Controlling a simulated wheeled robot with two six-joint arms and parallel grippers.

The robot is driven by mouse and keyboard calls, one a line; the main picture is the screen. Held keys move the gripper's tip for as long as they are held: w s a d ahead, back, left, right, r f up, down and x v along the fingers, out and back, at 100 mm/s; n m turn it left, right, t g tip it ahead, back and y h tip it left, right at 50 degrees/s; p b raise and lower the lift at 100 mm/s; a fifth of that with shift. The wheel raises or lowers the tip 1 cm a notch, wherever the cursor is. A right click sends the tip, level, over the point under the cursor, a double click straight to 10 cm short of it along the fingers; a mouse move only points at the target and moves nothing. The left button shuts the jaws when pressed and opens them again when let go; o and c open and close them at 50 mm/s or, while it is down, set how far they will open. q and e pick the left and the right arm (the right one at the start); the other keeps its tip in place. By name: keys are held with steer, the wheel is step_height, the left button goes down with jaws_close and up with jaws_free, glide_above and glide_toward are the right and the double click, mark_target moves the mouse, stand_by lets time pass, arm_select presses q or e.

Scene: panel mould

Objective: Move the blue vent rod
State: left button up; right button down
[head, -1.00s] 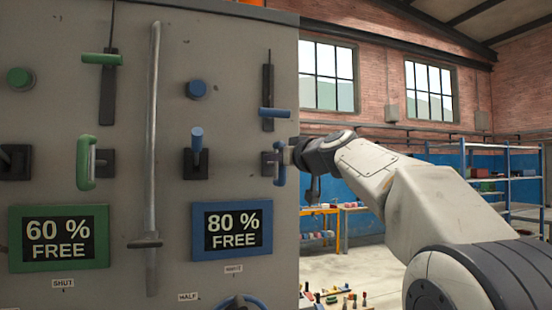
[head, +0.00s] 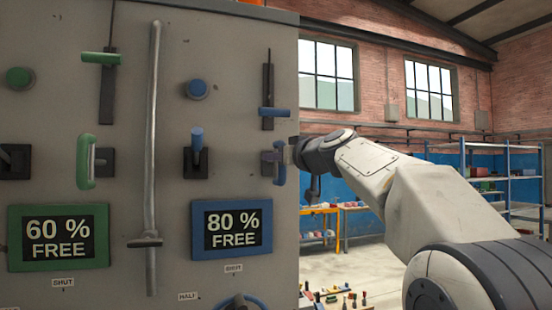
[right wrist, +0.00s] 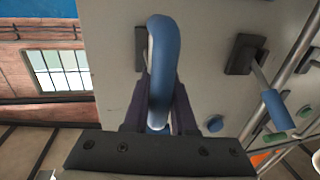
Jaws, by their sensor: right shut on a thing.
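A blue upright loop-shaped handle (head: 280,175) stands at the right edge of the grey panel. My right gripper (head: 274,157) is shut on it from the right side. In the right wrist view the blue handle (right wrist: 163,75) stands between the two dark fingers of my gripper (right wrist: 160,112). Just above it in the head view, a blue crossbar (head: 274,112) sits in a dark vertical slot. A blue lever (head: 197,140) stands to the left. I cannot tell which blue part is called the vent rod. My left gripper is not in view.
A blue-framed display (head: 232,258) reads 80 % FREE; a green-framed one (head: 58,263) reads 60 % FREE. A blue knob (head: 197,89), a green loop handle (head: 83,162) and a long metal bar (head: 152,120) are on the panel. Open room lies right of the panel.

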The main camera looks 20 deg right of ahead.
stand_by(0.5)
steer(key=x, duration=0.2)
steer(key=shift+w+d, duration=0.15)
steer(key=shift+w, duration=0.25)
steer(key=c, duration=0.7)
jaws_free()
steer(key=shift+c, duration=0.2)
steer(key=shift+s, duration=0.1)
